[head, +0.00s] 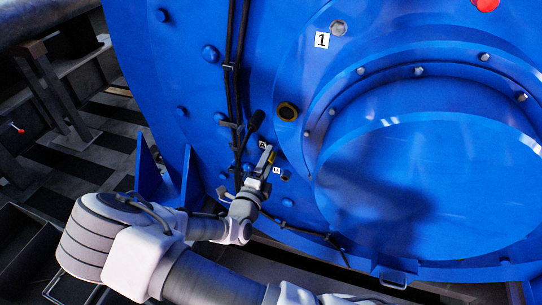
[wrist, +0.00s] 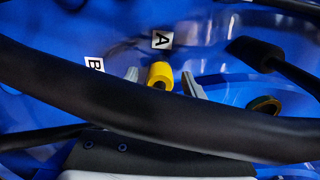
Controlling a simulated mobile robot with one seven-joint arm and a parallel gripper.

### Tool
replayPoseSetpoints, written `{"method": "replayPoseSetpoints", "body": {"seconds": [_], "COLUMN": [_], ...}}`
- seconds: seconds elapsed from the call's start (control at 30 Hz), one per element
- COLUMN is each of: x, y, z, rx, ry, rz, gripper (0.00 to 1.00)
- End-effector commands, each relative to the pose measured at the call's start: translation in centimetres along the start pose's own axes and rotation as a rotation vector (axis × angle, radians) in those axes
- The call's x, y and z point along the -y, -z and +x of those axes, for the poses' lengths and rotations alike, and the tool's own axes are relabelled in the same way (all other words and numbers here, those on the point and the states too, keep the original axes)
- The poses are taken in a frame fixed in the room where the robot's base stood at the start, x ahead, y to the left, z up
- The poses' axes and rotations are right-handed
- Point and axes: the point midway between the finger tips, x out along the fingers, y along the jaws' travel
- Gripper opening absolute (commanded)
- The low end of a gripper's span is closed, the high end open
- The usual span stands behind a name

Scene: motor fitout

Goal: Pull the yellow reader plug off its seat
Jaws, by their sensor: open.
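The yellow reader plug (wrist: 160,73) is a short yellow cylinder below the label A (wrist: 161,39) in the wrist view. In the head view a bit of yellow (head: 272,157) shows beside my gripper (head: 266,160), at the blue motor face. My gripper (wrist: 161,80) is open, with one grey fingertip on each side of the plug in the picture. I cannot tell whether either finger touches it. A thick black cable crosses the wrist view and hides the lower fingers and the plug's lower end.
A black plug-like part (wrist: 255,52) on a cable is right of the yellow plug. Label B (wrist: 95,65) lies left. Black cables (head: 238,70) run down the blue motor housing (head: 190,90).

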Motion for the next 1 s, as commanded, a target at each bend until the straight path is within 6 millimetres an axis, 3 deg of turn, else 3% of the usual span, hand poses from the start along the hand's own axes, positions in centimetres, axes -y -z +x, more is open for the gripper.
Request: {"method": "replayPoseSetpoints", "body": {"seconds": [0.63, 1.0], "x": [-0.03, -0.01], "y": [0.03, 0.01], "z": [0.0, 0.0], "rx": [-0.001, 0.0], "ry": [0.0, 0.0], "rz": [0.0, 0.0], "gripper": [0.7, 0.03]}}
